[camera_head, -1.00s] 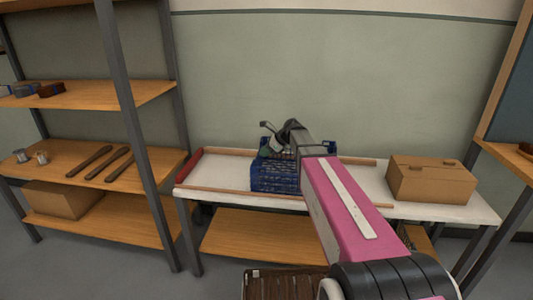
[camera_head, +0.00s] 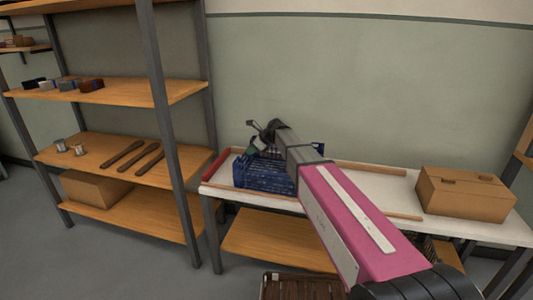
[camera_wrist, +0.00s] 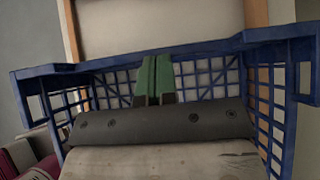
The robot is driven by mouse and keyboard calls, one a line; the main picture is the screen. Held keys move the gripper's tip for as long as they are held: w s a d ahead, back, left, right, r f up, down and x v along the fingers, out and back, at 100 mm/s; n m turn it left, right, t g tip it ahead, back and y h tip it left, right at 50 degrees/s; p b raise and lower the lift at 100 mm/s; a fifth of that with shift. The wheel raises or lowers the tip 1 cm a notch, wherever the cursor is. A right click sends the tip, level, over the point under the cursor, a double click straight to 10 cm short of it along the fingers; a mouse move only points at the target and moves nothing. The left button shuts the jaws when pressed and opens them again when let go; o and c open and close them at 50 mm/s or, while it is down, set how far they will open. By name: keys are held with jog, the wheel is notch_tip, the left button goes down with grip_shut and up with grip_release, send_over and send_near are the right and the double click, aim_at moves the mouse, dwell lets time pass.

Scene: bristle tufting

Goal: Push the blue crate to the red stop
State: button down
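The blue crate (camera_head: 264,177), a lattice-sided open box, sits on the white table between two wooden rails, near the table's left end. The red stop (camera_head: 217,164) is a red bar across that end, just left of the crate; a small gap seems to show between them. My gripper (camera_wrist: 155,80) reaches down into the crate, its green fingers together and nothing seen between them. In the wrist view the fingers are in front of the crate's far lattice wall (camera_wrist: 205,76); I cannot tell whether they touch it. My arm hides the crate's right part in the head view.
A cardboard box (camera_head: 465,193) stands on the table's right part, outside the rails. The front rail (camera_head: 250,191) and back rail (camera_head: 370,168) flank the crate. A shelf rack (camera_head: 160,120) with tools and boxes stands close to the table's left end.

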jog(key=w+a, duration=0.2)
jog(key=a, duration=1)
jog(key=shift+w+a, duration=0.25)
jog(key=shift+a, duration=0.05)
